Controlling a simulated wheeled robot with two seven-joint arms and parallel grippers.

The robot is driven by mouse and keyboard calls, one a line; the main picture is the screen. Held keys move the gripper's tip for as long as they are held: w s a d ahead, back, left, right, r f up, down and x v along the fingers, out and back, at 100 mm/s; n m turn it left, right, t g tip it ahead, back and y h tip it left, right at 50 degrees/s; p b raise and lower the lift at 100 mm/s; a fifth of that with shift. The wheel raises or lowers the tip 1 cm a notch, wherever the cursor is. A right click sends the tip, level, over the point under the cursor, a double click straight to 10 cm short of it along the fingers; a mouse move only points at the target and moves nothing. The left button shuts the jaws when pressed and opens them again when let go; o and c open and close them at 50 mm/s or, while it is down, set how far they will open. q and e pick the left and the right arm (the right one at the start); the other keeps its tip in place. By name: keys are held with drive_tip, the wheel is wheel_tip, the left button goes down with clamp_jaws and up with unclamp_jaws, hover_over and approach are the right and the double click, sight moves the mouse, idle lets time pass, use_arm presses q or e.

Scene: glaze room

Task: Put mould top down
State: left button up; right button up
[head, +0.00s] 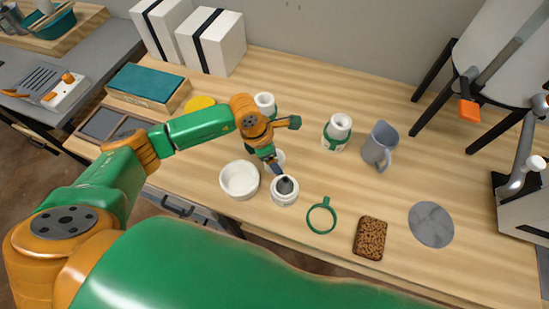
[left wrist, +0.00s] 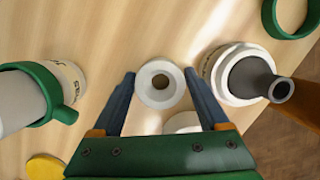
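The mould top, a small round white piece with a dark hole in its middle, lies between my left gripper's fingertips in the left wrist view (left wrist: 160,84). Both blue fingers meet its sides. In the head view my left gripper (head: 275,165) points down between the white bowl and the white jar, partly hiding the piece. I cannot tell whether the piece touches the table. A white mould with a green strap (head: 337,132) stands to the right, and a similar one (head: 265,103) stands behind the gripper. My right gripper is not in view.
A white bowl (head: 239,179) and a white jar with a grey funnel (head: 285,191) stand close by. A green ring (head: 310,225), brown sponge (head: 370,238), grey disc (head: 432,224) and grey pitcher (head: 377,147) are to the right. Bare wood lies between the pitcher and the ring.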

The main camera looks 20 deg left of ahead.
use_arm(q)
clamp_jaws()
wheel_tip(320, 180, up, 10)
drive_tip(key=b, duration=0.2)
drive_tip(key=s+a+r+m+g+y, duration=0.1)
drive_tip(key=s+a+r+m+g, duration=0.1)
drive_tip(key=m, duration=1)
drive_tip(key=s+a+r+m+g+y, duration=0.1)
drive_tip(key=s+r+m, duration=0.3)
drive_tip(key=m, duration=0.8)
drive_tip(key=shift+s+a+g+y, duration=0.4)
drive_tip(key=shift+s+a+g, duration=0.2)
drive_tip(key=shift+s+g, duration=0.35)
